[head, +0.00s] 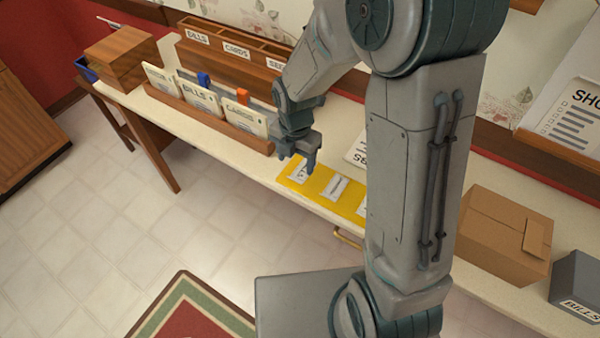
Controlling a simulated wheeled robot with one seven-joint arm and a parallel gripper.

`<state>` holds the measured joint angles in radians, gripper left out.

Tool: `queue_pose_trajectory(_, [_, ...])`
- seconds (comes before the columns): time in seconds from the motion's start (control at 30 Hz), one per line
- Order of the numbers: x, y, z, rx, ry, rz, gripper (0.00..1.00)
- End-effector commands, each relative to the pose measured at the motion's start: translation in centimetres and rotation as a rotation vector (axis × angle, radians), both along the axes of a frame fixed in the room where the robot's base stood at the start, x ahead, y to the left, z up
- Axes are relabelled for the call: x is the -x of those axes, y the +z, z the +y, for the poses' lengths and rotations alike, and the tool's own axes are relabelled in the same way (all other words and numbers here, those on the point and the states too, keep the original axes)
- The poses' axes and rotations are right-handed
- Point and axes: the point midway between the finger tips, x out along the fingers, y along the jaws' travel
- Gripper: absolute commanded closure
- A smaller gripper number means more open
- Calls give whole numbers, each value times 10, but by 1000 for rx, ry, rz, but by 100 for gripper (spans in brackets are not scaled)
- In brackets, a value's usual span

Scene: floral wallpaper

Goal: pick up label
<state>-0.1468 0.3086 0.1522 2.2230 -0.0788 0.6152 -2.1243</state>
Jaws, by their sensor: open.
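A yellow strip (318,190) lies on the cream counter, with white labels on it. One label (298,173) is at its left end, just below my gripper in the picture. A second label (337,187) lies near the middle. A third label (362,209) is partly hidden behind my arm. My gripper (297,158) is open, fingers pointing down, close to the left label. I see nothing between the fingers, and I cannot tell whether they touch the label.
Left of my gripper, a wooden rack (210,120) holds upright cards. Behind it stands a wooden sorter (235,62) marked BILLS and CARDS. A wooden box (120,60) is at the far left. A cardboard box (495,235) and grey box (578,280) stand right.

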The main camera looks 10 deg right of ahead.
Motion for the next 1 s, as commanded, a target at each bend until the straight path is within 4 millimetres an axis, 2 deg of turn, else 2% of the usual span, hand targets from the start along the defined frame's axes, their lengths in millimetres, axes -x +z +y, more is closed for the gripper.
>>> queue_pose_trajectory(0.27, [0, -19, 0, 1, 0, 2, 36])
queue_pose_trajectory(0.6, [0, -59, 0, 1, 1, 2, 36])
queue_pose_trajectory(0.93, [-1, -65, 0, 1, -1, -1, 36])
queue_pose_trajectory(0.97, [-1, -65, 0, 1, -1, -1, 42])
queue_pose_trajectory(1.0, [-1, -65, 0, 1, -1, -1, 53])
